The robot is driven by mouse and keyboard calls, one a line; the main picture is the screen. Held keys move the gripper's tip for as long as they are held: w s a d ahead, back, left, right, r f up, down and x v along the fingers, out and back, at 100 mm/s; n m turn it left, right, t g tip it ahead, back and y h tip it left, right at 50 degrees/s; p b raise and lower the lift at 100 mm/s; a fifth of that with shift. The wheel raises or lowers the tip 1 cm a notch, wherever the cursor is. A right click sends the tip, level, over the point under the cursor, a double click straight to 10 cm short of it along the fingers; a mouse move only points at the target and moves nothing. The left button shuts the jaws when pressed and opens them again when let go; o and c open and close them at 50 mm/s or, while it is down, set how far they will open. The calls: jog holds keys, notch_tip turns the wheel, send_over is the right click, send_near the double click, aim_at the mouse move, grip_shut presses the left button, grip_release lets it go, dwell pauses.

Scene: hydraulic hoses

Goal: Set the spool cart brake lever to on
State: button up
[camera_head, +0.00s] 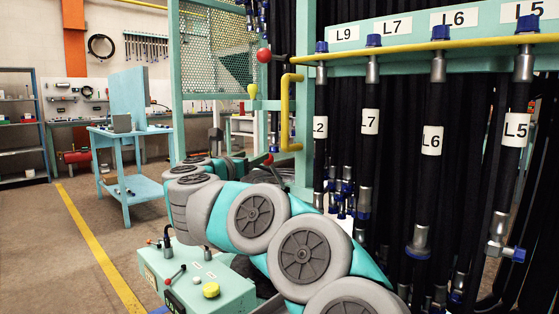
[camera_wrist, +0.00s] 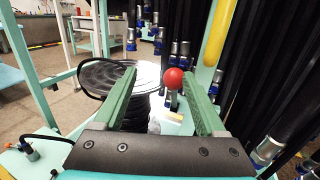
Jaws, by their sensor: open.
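A red ball knob (camera_wrist: 173,78) on a short grey stem, which looks like the brake lever, shows in the wrist view. My gripper (camera_wrist: 160,75) has its two green fingers open. The knob appears between the fingertips, nearer the right finger; no contact shows, and I cannot tell how deep it sits. A spool with coiled black hose (camera_wrist: 98,78) lies beyond the left finger. In the head view a small red knob (camera_head: 268,159) shows just past the end of my arm. My gripper is mostly hidden there, and no lever marking is readable.
Black hoses labelled L5 (camera_head: 515,130), L6 (camera_head: 432,140) and L7 (camera_head: 370,122) hang at the right. A yellow rail (camera_head: 285,112) stands near the arm's end. A teal control box (camera_head: 205,283) is below the arm. Open floor lies left, by a yellow line (camera_head: 95,245).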

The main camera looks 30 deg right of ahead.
aim_at(276, 174)
jog(key=w+d+f+m+g+h+p, duration=0.1)
jog(key=w+d, duration=0.2)
jog(key=d, duration=0.5)
jog(key=shift+w+d+f+m+g, duration=0.15)
jog(key=shift+w+f+m+g, duration=0.15)
jog(key=shift+m, duration=0.1)
jog(key=shift+c, duration=0.2)
grip_shut()
dwell(0.9)
